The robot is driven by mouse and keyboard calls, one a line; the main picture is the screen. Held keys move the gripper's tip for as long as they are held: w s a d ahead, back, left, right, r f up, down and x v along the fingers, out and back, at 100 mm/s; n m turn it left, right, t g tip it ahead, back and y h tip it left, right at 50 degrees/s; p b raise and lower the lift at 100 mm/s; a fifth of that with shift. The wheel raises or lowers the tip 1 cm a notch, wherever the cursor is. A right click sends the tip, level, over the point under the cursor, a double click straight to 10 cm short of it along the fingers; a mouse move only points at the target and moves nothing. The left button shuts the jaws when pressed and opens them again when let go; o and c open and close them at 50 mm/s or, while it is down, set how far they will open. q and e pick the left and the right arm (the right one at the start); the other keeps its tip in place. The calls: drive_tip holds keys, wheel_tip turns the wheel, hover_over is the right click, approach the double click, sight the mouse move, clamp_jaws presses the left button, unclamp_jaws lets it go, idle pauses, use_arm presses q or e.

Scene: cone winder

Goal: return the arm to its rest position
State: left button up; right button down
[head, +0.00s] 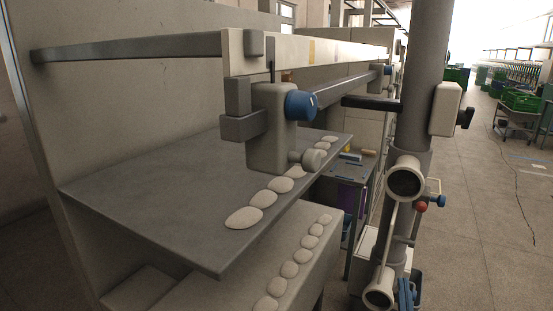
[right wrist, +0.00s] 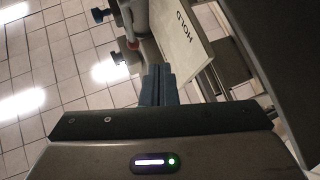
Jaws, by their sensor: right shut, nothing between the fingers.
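My right gripper (right wrist: 157,78) shows in the right wrist view. Its two blue-grey fingers are together and hold nothing. Beyond them lies a white panel (right wrist: 178,48) with dark letters reading HOLD. In the head view I cannot clearly make out the right gripper's fingers among the grey parts at the right. My left gripper is not in view.
A winding machine in the head view has a grey shelf (head: 150,190) with white oval pieces (head: 245,217) on it. Its head (head: 272,127) has a blue knob (head: 300,105). A small grey table (head: 345,172) stands behind. Open floor (head: 490,220) lies right, with green crates (head: 520,99) farther back.

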drive_tip(key=s+a+f+n+g+y, duration=0.1)
drive_tip(key=s+a+f+g+y, duration=0.2)
drive_tip(key=f+g, duration=0.35)
drive_tip(key=s+a+f+n+g+y, duration=0.1)
drive_tip(key=s+a+f+g, duration=0.2)
drive_tip(key=s+f+g, duration=0.4)
drive_tip(key=s+d+f+m+g+h, duration=0.1)
drive_tip(key=s+f+g, duration=0.3)
drive_tip(key=s, duration=0.6)
drive_tip(key=s+d+f+m+g+h, duration=0.1)
drive_tip(key=s+g, duration=0.4)
drive_tip(key=s, duration=0.4)
drive_tip(key=d+f+g, duration=0.2)
drive_tip(key=d+f, duration=0.1)
drive_tip(key=f, duration=2.9)
drive_tip(key=s+d+f, duration=0.1)
drive_tip(key=s+f, duration=1.7)
drive_tip(key=shift+s, duration=0.35)
drive_tip(key=shift+g, duration=0.25)
